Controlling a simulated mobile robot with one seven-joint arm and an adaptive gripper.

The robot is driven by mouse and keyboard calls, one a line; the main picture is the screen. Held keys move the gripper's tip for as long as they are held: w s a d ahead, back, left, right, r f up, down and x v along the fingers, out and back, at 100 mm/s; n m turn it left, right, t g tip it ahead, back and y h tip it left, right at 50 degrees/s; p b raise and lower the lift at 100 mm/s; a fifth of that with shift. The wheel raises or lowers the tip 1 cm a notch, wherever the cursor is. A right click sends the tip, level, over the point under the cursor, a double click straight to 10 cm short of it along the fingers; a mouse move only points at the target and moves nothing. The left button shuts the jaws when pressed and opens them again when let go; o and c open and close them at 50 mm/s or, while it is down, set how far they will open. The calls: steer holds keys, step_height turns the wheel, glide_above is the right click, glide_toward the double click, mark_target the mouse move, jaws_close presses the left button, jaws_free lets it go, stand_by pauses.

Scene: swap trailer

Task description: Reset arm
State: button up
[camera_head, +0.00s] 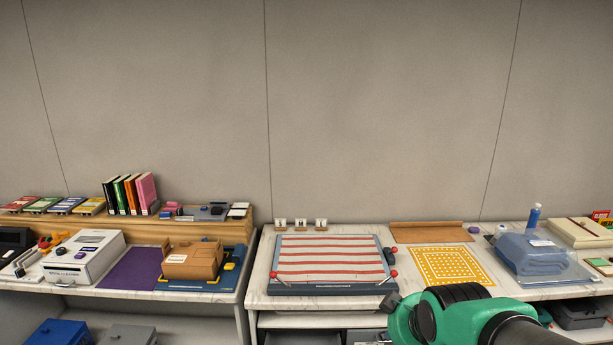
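Part of my green and black arm (465,315) shows at the lower right, in front of the right-hand counter's front edge. My gripper is not clearly visible in this view, so its fingers and anything in them cannot be seen. No object is seen in contact with the arm.
The right counter holds a red-and-white striped board (330,262), a yellow patterned mat (452,266) and a folded blue bundle (532,254). The left counter holds a white box (84,258), a purple mat (131,269), a brown box (192,261) and upright books (129,194). The wall is bare.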

steer(key=s+d+r+m+g, duration=0.1)
steer(key=s+r+m, duration=0.1)
steer(key=s, duration=0.6)
steer(key=s+d+r+m+g, duration=0.1)
steer(key=s+r+m, duration=0.1)
steer(key=s, duration=0.7)
steer(key=shift+s+d+r, duration=0.15)
steer(key=shift+d+r, duration=0.05)
steer(key=shift+r, duration=0.6)
stand_by(3.5)
